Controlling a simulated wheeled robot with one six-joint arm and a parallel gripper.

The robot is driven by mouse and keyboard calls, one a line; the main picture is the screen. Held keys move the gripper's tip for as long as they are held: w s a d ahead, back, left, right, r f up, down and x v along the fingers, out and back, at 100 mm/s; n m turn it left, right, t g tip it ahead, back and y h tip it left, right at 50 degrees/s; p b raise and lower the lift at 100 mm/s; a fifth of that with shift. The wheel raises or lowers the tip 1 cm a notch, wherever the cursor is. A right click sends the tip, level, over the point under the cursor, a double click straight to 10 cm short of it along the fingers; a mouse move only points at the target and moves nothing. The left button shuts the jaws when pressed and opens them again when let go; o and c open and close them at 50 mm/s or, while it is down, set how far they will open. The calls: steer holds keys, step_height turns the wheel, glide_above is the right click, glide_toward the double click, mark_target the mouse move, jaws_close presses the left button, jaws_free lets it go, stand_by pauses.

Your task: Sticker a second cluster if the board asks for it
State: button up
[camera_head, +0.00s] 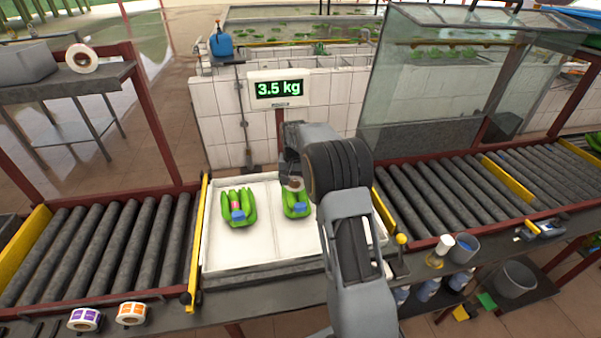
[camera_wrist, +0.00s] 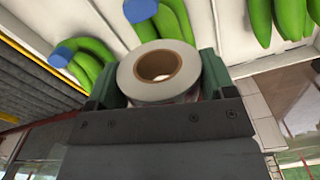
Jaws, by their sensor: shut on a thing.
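The board (camera_head: 279,89) reads 3.5 kg in green. Two green banana clusters lie apart in the white tray (camera_head: 267,256): a left cluster (camera_head: 247,209) with a blue and reddish patch, and a right cluster (camera_head: 292,209) with a blue patch. My gripper (camera_wrist: 158,84) is shut on a white roll (camera_wrist: 129,76) with a brown core. In the head view the gripper is above the right cluster, partly hidden by my arm. Green bananas with blue ends also show beyond the roll in the wrist view. I cannot tell whether the roll touches a cluster.
A purple label roll (camera_head: 85,319) and an orange label roll (camera_head: 131,313) stand on the front ledge. Roller conveyors flank the tray, the left one (camera_head: 95,250) empty. A grey bucket (camera_head: 516,279) is at the lower right.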

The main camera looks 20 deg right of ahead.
steer(key=shift+m, duration=0.3)
steer(key=shift+w+d+f+b, duration=0.2)
steer(key=shift+d+f+b, duration=0.35)
steer(key=shift+f+b, duration=0.25)
steer(key=shift+w+d+f+b, duration=0.15)
steer(key=shift+d+f+b, duration=0.45)
steer(key=shift+f, duration=0.3)
steer(key=shift+w+d+f+b, duration=0.2)
steer(key=shift+d+f+b, duration=0.25)
steer(key=shift+f+b, duration=0.35)
steer(key=shift+s+f, duration=0.1)
steer(key=shift+f, duration=0.3)
steer(key=shift+r, duration=0.1)
stand_by(0.4)
step_height(320, 180, up, 9)
steer(key=p, duration=0.6)
steer(key=shift+p, duration=0.35)
